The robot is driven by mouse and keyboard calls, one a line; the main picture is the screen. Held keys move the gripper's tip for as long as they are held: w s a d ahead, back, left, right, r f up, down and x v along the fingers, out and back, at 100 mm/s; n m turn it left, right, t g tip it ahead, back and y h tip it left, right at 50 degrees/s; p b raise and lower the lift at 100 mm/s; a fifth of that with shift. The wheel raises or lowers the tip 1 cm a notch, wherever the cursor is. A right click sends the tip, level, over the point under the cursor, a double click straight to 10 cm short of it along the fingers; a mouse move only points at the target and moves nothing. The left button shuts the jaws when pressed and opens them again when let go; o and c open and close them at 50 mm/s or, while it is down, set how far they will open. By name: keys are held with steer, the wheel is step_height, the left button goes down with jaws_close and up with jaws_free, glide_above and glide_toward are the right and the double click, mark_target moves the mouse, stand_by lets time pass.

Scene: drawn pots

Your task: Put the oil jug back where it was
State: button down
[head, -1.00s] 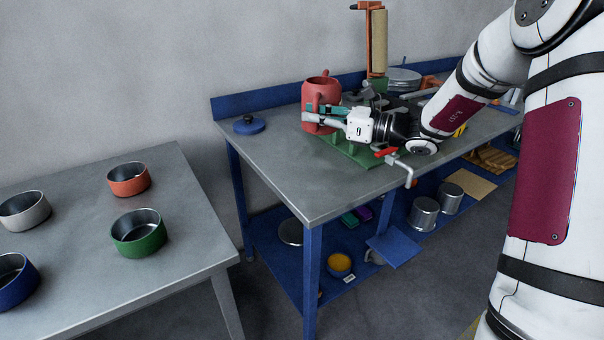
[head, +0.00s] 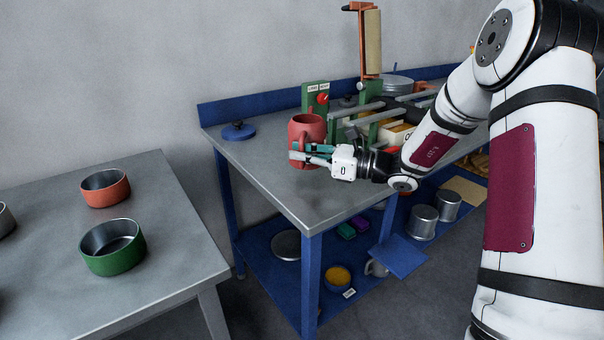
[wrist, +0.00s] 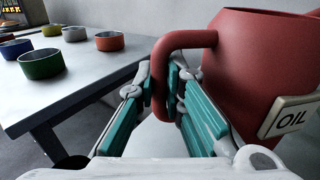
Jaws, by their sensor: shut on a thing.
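The oil jug (head: 303,131) is red, with an "OIL" label (wrist: 291,119) on its side in the wrist view. My gripper (head: 308,156) is shut on the jug's handle (wrist: 163,75), with the teal finger pads on either side of it. The jug looks upright, near the left end of the blue-framed workbench (head: 258,160). I cannot tell whether its base touches the bench top or hangs just above it. The fingers and handle cover part of the jug's front in the head view.
Behind the jug stands a green panel (head: 310,92) with a red knob and small labels. Grey bars on green uprights (head: 372,128) stand to its right. A blue lid (head: 239,131) lies at the back left. The left table holds green (head: 112,247) and orange (head: 105,188) bowls. The bench's front left is clear.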

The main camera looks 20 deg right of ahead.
mark_target(302, 167)
steer(key=shift+f+b, duration=0.3)
steer(key=shift+f, duration=1.9)
steer(key=c, duration=1.7)
jaws_free()
steer(key=shift+f, duration=0.15)
